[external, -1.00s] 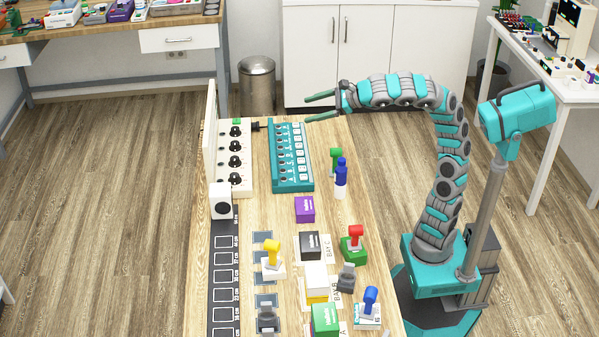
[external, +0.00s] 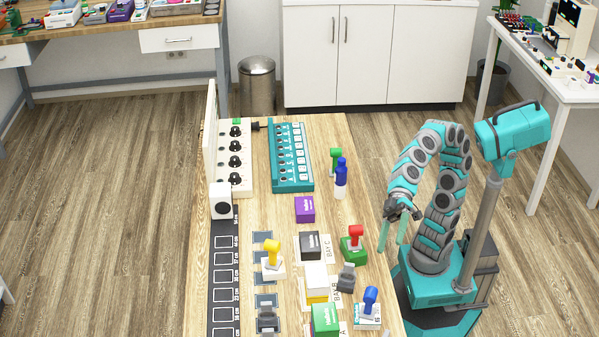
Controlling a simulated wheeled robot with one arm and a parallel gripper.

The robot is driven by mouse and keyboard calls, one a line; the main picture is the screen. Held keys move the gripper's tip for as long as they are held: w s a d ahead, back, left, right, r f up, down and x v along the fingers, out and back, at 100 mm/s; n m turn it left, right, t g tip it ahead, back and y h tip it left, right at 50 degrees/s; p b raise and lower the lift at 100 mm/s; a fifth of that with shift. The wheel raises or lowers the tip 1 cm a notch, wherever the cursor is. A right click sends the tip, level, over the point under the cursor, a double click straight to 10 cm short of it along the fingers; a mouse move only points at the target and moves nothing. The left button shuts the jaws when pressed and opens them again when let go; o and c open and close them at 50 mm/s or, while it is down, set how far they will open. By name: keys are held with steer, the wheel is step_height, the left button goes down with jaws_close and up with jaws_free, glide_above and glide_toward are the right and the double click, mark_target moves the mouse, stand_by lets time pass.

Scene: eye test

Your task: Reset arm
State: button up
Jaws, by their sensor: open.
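My gripper (external: 392,236) hangs from my folded teal and grey arm, with its two green fingers pointing down. It is open, with nothing seen between the fingers. It is just right of the table's right edge, apart from the objects on the table. My arm curls up and over, close to my own column. No object is held.
The wooden table (external: 340,132) carries a white panel with black knobs (external: 236,180), a teal switch block (external: 290,157), a purple box (external: 304,209), a blue-capped bottle (external: 341,178), a red-handled switch (external: 354,240) and a blue-handled switch (external: 369,304). Floor (external: 130,190) is clear on the left.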

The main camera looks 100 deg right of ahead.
steer(key=s+d+f+n+g+h, duration=0.2)
steer(key=s+f+g, duration=0.15)
steer(key=f, duration=0.55)
steer(key=s+d+f+n+g+h, duration=0.25)
steer(key=s+f, duration=0.25)
steer(key=f, duration=0.4)
steer(key=s+d+f+m+h+p, duration=0.2)
steer(key=d+f+h+p, duration=0.1)
steer(key=d, duration=0.7)
steer(key=s+d+f+m+g+h+p, duration=0.1)
steer(key=s+d+f+m+h+p, duration=0.1)
steer(key=d, duration=0.9)
steer(key=s+d+f+m+h+p, duration=0.2)
steer(key=d+f+m+h+p, duration=0.1)
steer(key=d, duration=0.8)
steer(key=shift+s+d+f+h+p, duration=0.2)
steer(key=shift+s+f+h+p, duration=0.15)
steer(key=shift+f+h+p, duration=0.55)
steer(key=shift+m, duration=0.25)
